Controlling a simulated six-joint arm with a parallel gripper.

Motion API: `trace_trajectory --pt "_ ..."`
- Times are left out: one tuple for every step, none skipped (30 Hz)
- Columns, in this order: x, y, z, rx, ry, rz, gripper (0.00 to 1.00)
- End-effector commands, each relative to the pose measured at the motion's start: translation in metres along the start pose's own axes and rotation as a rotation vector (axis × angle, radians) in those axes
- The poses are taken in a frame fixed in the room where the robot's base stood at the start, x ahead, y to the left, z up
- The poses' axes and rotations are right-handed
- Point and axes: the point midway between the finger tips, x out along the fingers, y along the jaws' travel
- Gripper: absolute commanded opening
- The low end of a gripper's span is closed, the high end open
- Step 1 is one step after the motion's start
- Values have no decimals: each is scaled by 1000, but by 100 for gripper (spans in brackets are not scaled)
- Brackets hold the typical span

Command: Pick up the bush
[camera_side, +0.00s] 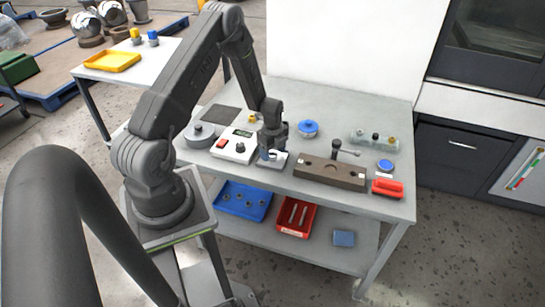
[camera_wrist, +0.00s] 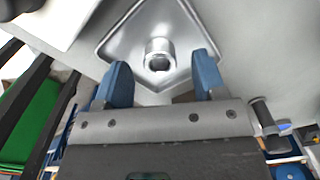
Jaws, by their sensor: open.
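The bush (camera_wrist: 158,45) is a short, shiny metal ring with a dark bore. In the wrist view it stands in a shallow metal tray (camera_wrist: 118,38), between and just beyond my fingertips. My gripper (camera_wrist: 160,60) has two blue fingers spread wide, one to each side of the bush, with visible gaps and nothing held. In the side view my gripper (camera_side: 268,154) points down over the small tray (camera_side: 280,163) on the grey bench. The bush is too small and too covered by the gripper to make out clearly there.
A white box with a red switch (camera_side: 233,147) stands close left of my gripper. A brown block with holes (camera_side: 328,174) lies close right. A round grey part (camera_side: 199,134), a blue-topped part (camera_side: 308,127) and a red item (camera_side: 388,188) are also on the bench (camera_side: 260,182).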

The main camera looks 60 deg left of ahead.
Motion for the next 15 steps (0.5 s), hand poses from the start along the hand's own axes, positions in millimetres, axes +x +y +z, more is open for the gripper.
trace_trajectory --pt "6 0 0 0 1 2 64" --pt "8 0 0 0 0 1 64" --pt "10 0 0 0 0 0 64" --pt "10 0 0 0 0 -1 64" --pt "11 0 0 0 0 -1 64" --pt "11 0 0 0 -1 -1 64" --pt "11 0 0 0 -1 -1 64" --pt "11 0 0 0 -1 -1 64" --pt "11 0 0 0 -1 -1 64" --pt "11 0 0 0 -1 -1 64" --pt "11 0 0 0 0 -1 62" --pt "11 0 0 0 0 -1 58" --pt "10 0 0 0 0 -1 56" --pt "10 0 0 0 0 -1 53" --pt "10 0 0 0 0 -1 49"
